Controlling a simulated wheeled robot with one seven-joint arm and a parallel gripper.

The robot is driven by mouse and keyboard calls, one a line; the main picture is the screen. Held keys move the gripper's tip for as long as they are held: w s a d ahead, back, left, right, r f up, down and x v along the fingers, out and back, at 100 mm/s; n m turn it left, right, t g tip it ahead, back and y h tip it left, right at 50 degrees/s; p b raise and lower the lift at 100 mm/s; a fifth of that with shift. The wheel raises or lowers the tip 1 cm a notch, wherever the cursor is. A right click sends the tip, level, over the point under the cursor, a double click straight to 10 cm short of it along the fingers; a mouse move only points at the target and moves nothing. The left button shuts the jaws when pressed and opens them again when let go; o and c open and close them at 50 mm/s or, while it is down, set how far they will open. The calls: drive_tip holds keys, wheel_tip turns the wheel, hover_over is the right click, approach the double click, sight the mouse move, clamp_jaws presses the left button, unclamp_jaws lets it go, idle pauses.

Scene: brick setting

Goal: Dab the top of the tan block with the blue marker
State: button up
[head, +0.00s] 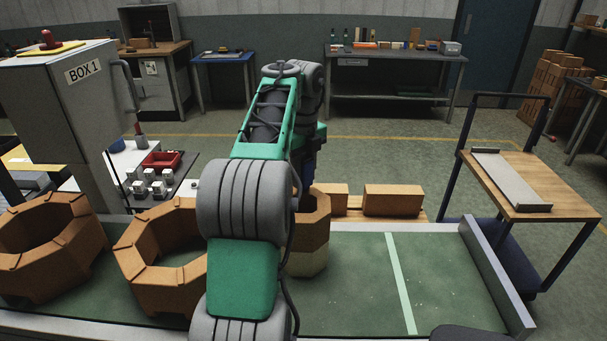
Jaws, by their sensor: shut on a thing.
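My green and grey arm reaches over the green-topped bench, and its end lies behind its own links. A dark blue part (308,168) shows just right of the arm, above an orange ring-shaped brick; I cannot tell whether it belongs to my wrist or is the marker. My gripper's fingers are hidden, and I cannot make out a blue marker. A pale tan block (307,262) shows right of my arm, under the orange ring brick (318,215). My arm covers its left side. I cannot be sure it is the task's tan block.
Two large octagonal orange brick rings (45,245) (150,272) stand on the left of the bench (450,290). Orange bricks (392,200) lie along its back edge. The bench's right part is clear, with a pale stripe and a raised end wall (497,275). A wooden-topped cart (560,205) stands beyond.

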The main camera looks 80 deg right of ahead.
sight(303, 156)
drive_tip(key=shift+f+b, duration=0.5)
drive_tip(key=shift+f, duration=0.05)
idle(1.5)
wheel_tip(303, 156, up, 7)
drive_tip(key=p, duration=0.7)
drive_tip(key=shift+r, duration=0.1)
drive_tip(key=shift+w, duration=0.1)
